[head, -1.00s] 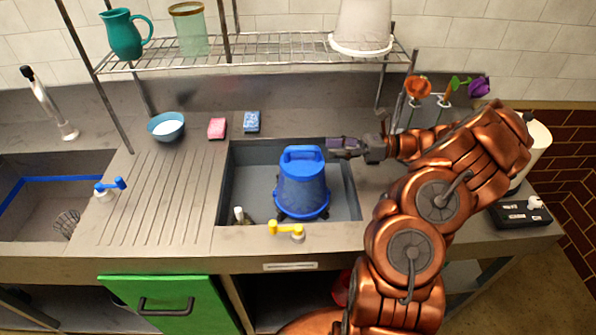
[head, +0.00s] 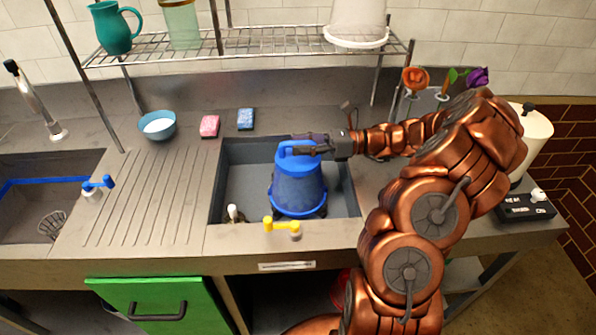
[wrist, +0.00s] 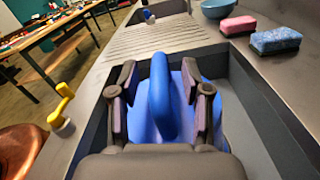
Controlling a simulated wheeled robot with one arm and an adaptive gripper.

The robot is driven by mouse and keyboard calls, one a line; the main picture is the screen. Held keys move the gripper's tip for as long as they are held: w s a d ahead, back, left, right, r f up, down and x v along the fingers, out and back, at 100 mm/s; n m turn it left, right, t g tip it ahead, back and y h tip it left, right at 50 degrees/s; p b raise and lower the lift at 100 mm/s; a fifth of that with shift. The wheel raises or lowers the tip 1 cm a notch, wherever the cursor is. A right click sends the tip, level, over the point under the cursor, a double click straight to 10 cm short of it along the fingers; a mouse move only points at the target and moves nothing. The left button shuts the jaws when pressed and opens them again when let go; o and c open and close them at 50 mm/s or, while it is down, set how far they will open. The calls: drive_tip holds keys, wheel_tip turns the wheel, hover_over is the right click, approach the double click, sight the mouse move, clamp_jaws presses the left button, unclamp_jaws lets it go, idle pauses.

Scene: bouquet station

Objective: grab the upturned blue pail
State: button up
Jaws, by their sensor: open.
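The upturned blue pail (head: 298,188) stands in the right sink basin, with its blue handle on top. In the wrist view the handle (wrist: 160,95) rises between the two fingers of my gripper (wrist: 160,100). One finger is on each side of the handle, with a gap showing on both sides. My gripper (head: 308,146) is open and reaches in from the right at the top of the pail. The lower part of the pail is hidden in the wrist view.
The sink basin (head: 236,180) walls surround the pail. A yellow tap handle (head: 282,228) is at the front rim. Pink (head: 209,126) and blue (head: 245,119) sponges and a blue bowl (head: 157,125) lie behind. A wire shelf (head: 250,46) hangs above.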

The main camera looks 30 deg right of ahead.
drive_tip(key=shift+c, duration=0.5)
clamp_jaws()
